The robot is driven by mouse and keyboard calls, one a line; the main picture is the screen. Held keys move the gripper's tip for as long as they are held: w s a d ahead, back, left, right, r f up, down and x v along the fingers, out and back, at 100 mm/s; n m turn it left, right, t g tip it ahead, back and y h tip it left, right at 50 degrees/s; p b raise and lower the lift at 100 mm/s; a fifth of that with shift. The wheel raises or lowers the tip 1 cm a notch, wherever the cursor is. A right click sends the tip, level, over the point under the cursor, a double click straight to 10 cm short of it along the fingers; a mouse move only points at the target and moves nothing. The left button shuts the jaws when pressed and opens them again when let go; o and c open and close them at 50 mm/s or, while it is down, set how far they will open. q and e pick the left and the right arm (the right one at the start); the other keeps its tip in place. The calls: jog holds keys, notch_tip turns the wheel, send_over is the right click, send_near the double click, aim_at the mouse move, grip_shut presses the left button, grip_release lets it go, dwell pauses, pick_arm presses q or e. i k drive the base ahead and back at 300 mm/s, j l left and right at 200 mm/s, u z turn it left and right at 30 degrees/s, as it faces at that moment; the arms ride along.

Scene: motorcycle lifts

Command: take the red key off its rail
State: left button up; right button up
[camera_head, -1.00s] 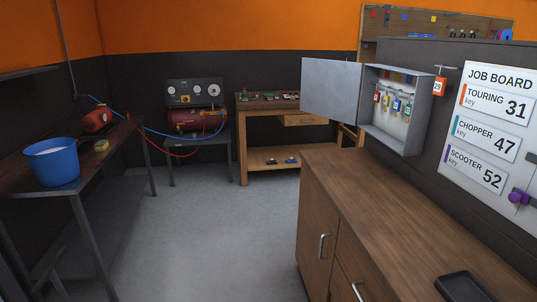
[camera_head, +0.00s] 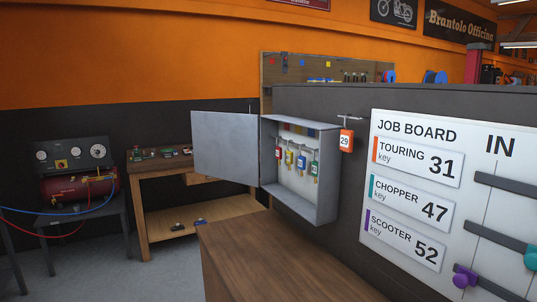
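The red key (camera_head: 278,154) hangs at the left end of a row of keys inside the open wall cabinet (camera_head: 327,185). Beside it to the right hang a yellow key (camera_head: 289,158), a blue key (camera_head: 301,162) and a green key (camera_head: 314,169). The rail shows only as a thin line above the tags. The cabinet's grey door (camera_head: 225,145) is swung open to the left. Neither of my grippers is in view.
A wooden counter (camera_head: 270,262) stands below the cabinet. An orange tag numbered 29 (camera_head: 346,141) hangs outside the cabinet's right side. The job board (camera_head: 400,205) with sliders is farther right. A workbench (camera_head: 150,205) and a red compressor (camera_head: 75,188) stand at left.

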aim_at(279, 150)
jog(key=i+j+z, duration=0.1)
jog(key=z, duration=0.5)
jog(key=i+j+z, duration=0.15)
jog(key=j, duration=0.3)
jog(key=i+j+z, duration=0.2)
jog(key=j, duration=0.2)
jog(key=i+j+z, duration=0.15)
jog(key=j, duration=0.35)
jog(key=j+z, duration=0.15)
jog(key=j, duration=0.3)
jog(key=i, duration=0.05)
